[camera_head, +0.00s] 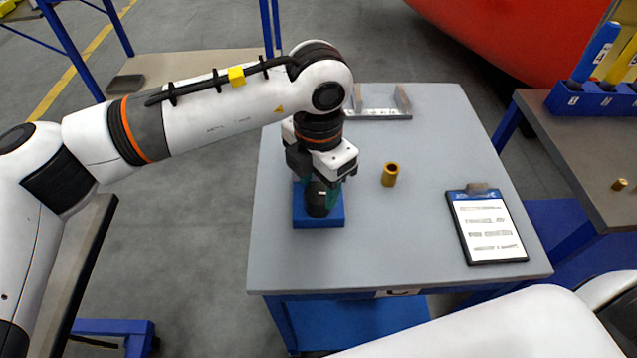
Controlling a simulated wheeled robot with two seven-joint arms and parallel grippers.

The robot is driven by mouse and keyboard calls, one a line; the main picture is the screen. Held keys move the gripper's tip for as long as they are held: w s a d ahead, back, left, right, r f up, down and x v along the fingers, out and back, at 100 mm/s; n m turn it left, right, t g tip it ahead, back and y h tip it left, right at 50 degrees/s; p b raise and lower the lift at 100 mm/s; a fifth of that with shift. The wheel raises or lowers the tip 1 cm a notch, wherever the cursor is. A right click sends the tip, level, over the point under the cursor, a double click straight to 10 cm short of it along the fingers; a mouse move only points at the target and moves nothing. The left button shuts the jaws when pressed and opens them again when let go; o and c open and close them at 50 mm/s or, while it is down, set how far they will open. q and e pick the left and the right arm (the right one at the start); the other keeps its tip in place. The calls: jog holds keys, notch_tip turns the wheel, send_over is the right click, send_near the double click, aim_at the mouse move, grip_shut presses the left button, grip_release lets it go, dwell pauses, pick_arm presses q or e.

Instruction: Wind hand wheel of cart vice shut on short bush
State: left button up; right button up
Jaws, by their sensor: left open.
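My left gripper (322,182) points down over a blue block-like base (318,220) on the left part of the grey cart top (420,255). A dark rounded part and a bit of green show between the gripper and the base. The gripper hides most of what stands there, so I cannot make out a hand wheel or vice jaws. The gripper is open; whether its fingers touch anything is hidden. A brass bush (389,175) stands upright on the cart, right of the gripper and apart from it. My right gripper is out of view.
A grey metal holder with two upright plates (380,113) sits at the cart's back edge. A clipboard (486,226) lies at the right. The cart's front middle is clear.

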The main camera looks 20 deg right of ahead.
aim_at(318, 193)
pick_arm(q)
notch_tip(318, 193, up, 11)
jog(key=b, duration=0.1)
dwell(0.3)
